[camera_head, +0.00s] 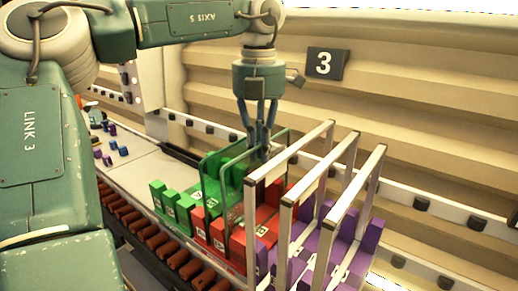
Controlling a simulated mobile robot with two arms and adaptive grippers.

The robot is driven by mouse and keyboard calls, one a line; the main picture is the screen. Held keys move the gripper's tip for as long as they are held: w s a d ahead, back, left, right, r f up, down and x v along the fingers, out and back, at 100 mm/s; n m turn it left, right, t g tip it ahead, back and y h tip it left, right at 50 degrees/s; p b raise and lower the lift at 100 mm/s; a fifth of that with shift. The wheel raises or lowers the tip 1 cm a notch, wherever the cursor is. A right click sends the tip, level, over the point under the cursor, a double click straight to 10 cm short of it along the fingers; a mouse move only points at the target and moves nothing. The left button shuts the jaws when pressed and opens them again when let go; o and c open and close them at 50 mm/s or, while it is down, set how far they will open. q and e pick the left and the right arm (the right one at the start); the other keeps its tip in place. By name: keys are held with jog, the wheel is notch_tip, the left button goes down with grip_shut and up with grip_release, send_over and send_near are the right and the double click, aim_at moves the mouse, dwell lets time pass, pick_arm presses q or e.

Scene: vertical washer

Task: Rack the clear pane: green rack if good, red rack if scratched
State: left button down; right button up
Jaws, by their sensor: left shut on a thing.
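My left gripper (263,148) points straight down over the racks and is shut on the top edge of a clear pane with a thin greenish rim (226,195). The pane stands upright; its lower edge is down near the slotted blocks, and I cannot tell whether it is seated in a slot. The green rack (168,200) has slotted blocks, with another green-rimmed upright behind the held pane. The red rack (218,234) lies directly to its right, partly hidden by pane and frames. My right gripper is not in view.
A purple rack (372,236) stands right of the red one, with tall pale frames (345,180) rising close to my gripper. Brown rollers (150,241) run along the front. Small blue and purple pieces (108,150) lie at the left. A "3" sign (325,64) hangs on the wall.

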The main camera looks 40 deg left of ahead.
pick_arm(q)
jog(key=shift+f, duration=0.35)
dwell(0.4)
jog(key=c, duration=1.9)
grip_release()
jog(key=shift+o, duration=0.7)
jog(key=shift+s, duration=0.1)
notch_tip(320, 180, up, 12)
